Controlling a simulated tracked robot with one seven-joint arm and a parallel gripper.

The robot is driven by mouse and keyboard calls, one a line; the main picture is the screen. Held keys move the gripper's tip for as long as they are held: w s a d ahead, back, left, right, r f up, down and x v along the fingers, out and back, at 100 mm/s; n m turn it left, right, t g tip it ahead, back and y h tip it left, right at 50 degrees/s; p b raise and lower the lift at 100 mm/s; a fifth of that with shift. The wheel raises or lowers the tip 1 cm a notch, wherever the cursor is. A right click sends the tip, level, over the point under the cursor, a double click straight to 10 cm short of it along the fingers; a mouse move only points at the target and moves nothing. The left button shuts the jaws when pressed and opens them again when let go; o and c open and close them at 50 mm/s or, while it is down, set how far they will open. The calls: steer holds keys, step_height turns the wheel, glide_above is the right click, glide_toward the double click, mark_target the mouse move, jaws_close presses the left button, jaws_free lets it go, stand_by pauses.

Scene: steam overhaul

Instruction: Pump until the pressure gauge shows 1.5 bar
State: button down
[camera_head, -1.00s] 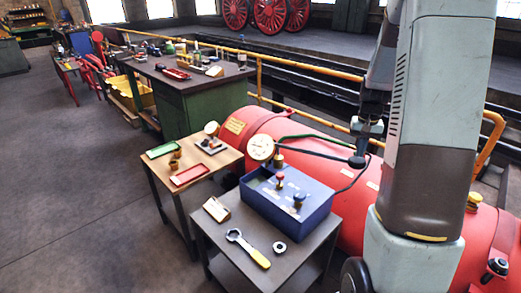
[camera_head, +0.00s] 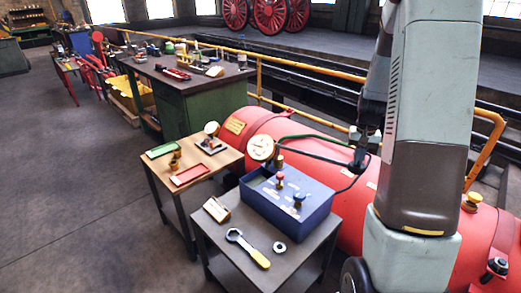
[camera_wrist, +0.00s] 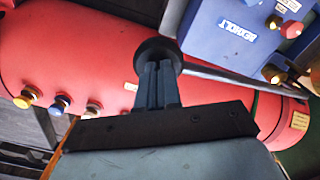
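The pressure gauge (camera_head: 262,148) has a white round dial in a brass rim and stands at the back of the blue pump box (camera_head: 312,222). Its needle is too small to read. A dark pump lever (camera_head: 318,154) runs from near the gauge to the right. It also shows in the wrist view (camera_wrist: 235,81), ending at a round black knob (camera_wrist: 157,47). My gripper (camera_wrist: 158,70) has its fingers close together at the knob and appears shut on it. In the head view my gripper (camera_head: 360,152) is at the lever's right end.
A wrench (camera_head: 246,246) and a ring nut (camera_head: 279,248) lie on the cart in front. A red boiler (camera_head: 330,140) lies behind. A side table (camera_head: 158,169) stands left.

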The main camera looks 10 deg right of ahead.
steer(key=shift+f, duration=6.2)
step_height(320, 180, up, 16)
steer(key=shift+f, duration=0.1)
steer(key=shift+w, duration=0.1)
steer(key=shift+f, duration=7.9)
step_height(320, 180, up, 16)
steer(key=shift+f, duration=0.1)
